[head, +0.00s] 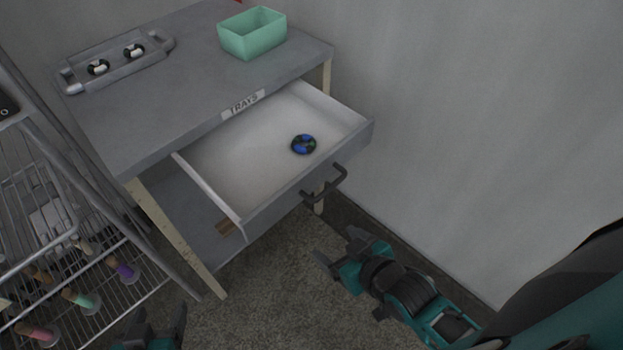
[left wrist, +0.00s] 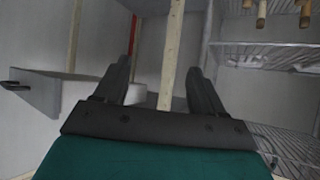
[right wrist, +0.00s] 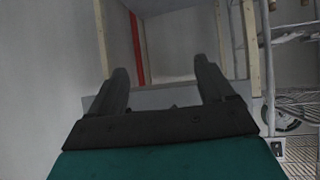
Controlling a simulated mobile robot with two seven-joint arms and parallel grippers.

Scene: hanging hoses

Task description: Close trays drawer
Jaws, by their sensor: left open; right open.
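The trays drawer (head: 232,160) is pulled out of the grey table, below a label reading TRAYS (head: 243,103). Its dark bar handle (head: 326,186) is on the front panel. A small round black, blue and green object (head: 303,145) lies inside. My right gripper (head: 336,250) is open and empty, below and in front of the handle, apart from it. My left gripper (head: 160,322) is at the bottom edge, lower left of the drawer, open and empty. In the left wrist view the open fingers (left wrist: 160,80) face a table leg, with the drawer at left.
A wire rack (head: 65,230) with coloured-handled items stands at left. A wall (head: 480,120) is close at right. Bare floor (head: 250,290) lies in front.

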